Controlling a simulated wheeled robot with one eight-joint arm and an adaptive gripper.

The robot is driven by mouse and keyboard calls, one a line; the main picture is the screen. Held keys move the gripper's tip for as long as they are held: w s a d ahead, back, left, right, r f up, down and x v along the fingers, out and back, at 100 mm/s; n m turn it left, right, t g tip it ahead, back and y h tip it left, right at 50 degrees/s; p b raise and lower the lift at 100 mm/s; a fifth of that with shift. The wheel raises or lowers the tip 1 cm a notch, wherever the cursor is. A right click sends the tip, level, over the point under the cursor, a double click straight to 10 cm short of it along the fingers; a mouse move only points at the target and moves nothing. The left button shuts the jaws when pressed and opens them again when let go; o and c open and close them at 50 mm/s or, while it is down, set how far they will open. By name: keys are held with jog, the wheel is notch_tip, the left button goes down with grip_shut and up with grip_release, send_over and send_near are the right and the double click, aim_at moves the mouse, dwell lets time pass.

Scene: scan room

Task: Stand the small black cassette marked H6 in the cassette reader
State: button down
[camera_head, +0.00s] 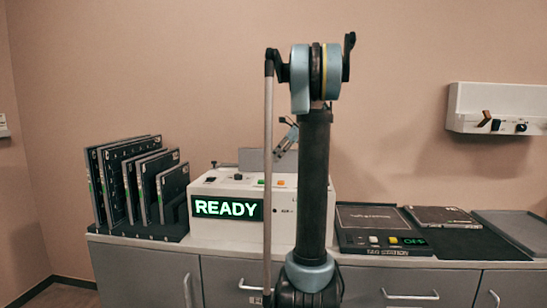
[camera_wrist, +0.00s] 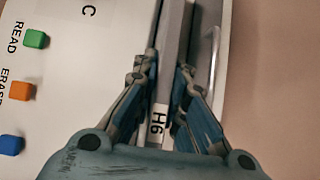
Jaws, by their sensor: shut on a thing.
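In the wrist view my gripper (camera_wrist: 169,75) is shut on the cassette H6 (camera_wrist: 158,118), seen edge-on with its white label between the fingers. The white cassette reader (camera_wrist: 85,70) lies beneath and to the left, with green, orange and blue buttons. In the head view the reader (camera_head: 282,207) stands on the counter, its green display reading READY. My gripper (camera_head: 281,152) is above it, partly behind my arm. A grey upright plate (camera_head: 250,160) shows at the reader's top; I cannot tell if it is the cassette. Whether the cassette's lower edge sits in the slot is hidden.
A black rack (camera_head: 150,231) at the left holds several upright black cassettes (camera_head: 112,185). To the right are a dark station (camera_head: 372,240) with small buttons and a green display, a flat black panel (camera_head: 440,215) and a grey tray (camera_head: 515,226). A white wall unit (camera_head: 495,105) hangs at right.

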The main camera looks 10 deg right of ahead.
jog(key=c, duration=1.5)
grip_release()
jog(key=shift+c, duration=0.2)
jog(key=v, duration=1.2)
notch_tip(320, 180, up, 6)
jog(key=shift+f, duration=0.1)
